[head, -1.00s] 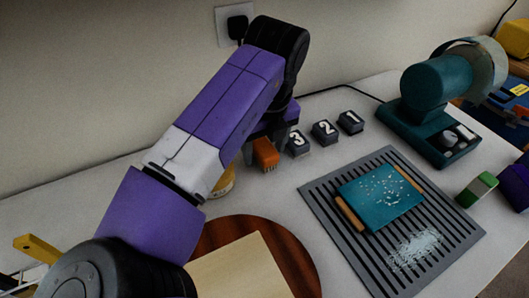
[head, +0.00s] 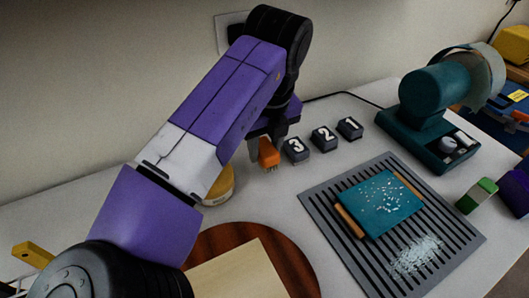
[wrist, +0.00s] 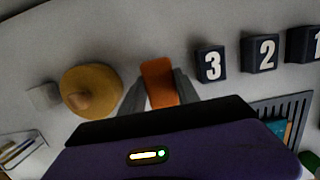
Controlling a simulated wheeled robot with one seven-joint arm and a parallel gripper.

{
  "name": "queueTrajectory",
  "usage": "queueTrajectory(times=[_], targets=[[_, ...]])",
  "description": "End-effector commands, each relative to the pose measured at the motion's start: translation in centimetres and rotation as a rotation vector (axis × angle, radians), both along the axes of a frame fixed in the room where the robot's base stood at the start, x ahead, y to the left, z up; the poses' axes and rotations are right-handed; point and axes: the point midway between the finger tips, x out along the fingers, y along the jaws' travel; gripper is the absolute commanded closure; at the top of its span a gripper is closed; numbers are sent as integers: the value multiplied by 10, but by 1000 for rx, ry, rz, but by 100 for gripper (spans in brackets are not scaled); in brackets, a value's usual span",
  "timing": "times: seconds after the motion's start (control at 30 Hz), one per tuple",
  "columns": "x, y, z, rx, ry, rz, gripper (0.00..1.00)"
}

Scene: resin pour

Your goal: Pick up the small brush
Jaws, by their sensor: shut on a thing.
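The small brush is an orange block (head: 268,152) with short dark bristles at its lower end, at the back of the table left of the number blocks. It also shows in the wrist view as an orange block (wrist: 158,82). My gripper (head: 266,147) is shut on it, with one grey finger on each side. In the wrist view my gripper (wrist: 160,90) has both fingers against the block's sides. The bristle tips are close to the tabletop; I cannot tell whether they touch it.
Number blocks 3 (head: 296,150), 2 (head: 324,139) and 1 (head: 350,128) stand close to its right. A yellow round pot (wrist: 92,92) is to its left. A slatted grey rack (head: 322,207) holds a teal panel (head: 380,203). A teal machine (head: 435,100) stands back right.

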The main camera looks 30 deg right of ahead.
Motion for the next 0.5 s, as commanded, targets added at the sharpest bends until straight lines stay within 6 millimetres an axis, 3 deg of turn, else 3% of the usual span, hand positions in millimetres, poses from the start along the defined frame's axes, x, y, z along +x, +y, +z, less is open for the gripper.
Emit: queueTrajectory(times=[0.23,0.5], targets=[[0,0,50,0,-3,-2,100],[-64,0,44,-2,-1,-3,100]])
